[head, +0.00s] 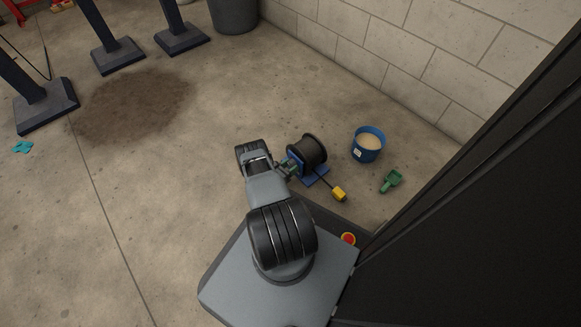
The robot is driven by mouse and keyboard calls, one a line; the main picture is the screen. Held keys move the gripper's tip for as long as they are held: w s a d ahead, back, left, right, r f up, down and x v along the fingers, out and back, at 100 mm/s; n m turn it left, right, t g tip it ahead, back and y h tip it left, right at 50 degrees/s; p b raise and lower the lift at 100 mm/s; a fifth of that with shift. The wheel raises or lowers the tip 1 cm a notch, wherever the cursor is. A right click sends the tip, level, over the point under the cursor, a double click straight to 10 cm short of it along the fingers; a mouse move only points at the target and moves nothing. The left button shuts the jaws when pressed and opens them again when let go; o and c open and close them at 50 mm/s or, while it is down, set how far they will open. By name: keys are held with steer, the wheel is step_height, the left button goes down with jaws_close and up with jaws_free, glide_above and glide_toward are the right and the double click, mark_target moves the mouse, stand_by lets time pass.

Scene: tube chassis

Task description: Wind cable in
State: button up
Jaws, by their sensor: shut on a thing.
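A black cable reel (312,149) stands on a blue frame (316,178) on the concrete floor, near the middle of the head view. A short dark cable runs from it to a yellow cable end (339,193) on the floor at its lower right. My gripper (290,167) is at the left side of the reel. It is shut at the reel's crank, whose handle is mostly hidden by the jaws and too small to make out.
A blue bucket (367,154) of pale grains stands right of the reel, with a green scoop (391,181) below it. A block wall (440,70) runs behind. A brown stain (135,105) and dark posts (117,55) are at upper left. The left floor is mostly clear.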

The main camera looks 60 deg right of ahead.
steer(key=m, duration=0.5)
steer(key=shift+w, duration=0.2)
steer(key=m, duration=0.5)
steer(key=shift+w, duration=0.1)
steer(key=shift+r+m, duration=0.1)
steer(key=shift+m, duration=0.4)
steer(key=o, duration=0.9)
